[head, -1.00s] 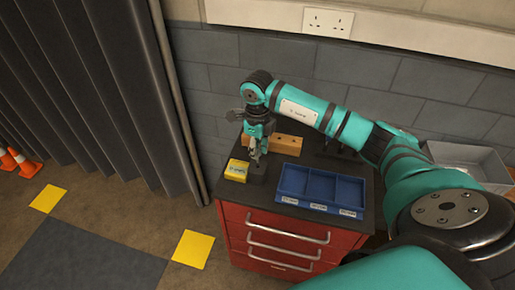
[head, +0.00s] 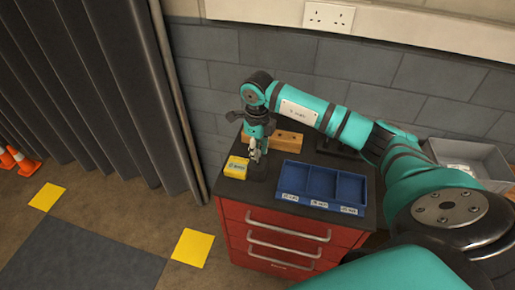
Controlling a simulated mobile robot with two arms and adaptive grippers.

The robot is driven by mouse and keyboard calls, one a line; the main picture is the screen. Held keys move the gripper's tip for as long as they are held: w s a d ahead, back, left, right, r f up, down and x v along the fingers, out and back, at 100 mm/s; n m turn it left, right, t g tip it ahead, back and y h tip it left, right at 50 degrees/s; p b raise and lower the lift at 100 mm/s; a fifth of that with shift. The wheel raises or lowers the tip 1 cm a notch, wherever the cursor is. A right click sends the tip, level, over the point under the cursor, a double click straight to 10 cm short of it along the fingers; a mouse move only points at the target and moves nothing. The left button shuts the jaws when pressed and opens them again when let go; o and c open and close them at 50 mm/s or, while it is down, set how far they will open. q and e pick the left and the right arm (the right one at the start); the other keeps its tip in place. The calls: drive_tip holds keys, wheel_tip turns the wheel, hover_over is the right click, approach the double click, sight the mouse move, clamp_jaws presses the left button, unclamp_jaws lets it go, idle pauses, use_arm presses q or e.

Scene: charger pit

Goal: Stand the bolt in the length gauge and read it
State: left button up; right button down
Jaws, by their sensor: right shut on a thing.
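My right gripper (head: 256,155) points down over the left part of the cabinet top, just right of a small yellow block with a label (head: 236,168). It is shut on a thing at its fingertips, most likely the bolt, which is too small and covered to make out. My left gripper is not in view.
A blue tray with three labelled compartments (head: 322,206) lies right of the gripper. A wooden block with holes (head: 287,141) stands behind it. The red drawer cabinet (head: 275,238) carries them. A grey bin (head: 470,160) is at the right, beyond my arm.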

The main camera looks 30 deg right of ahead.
sight(258, 162)
drive_tip(key=shift+f+b, duration=1.4)
drive_tip(key=shift+f, duration=0.5)
idle(0.4)
drive_tip(key=c, duration=1.1)
unclamp_jaws()
drive_tip(key=shift+r, duration=0.1)
wheel_tip(258, 162, up, 12)
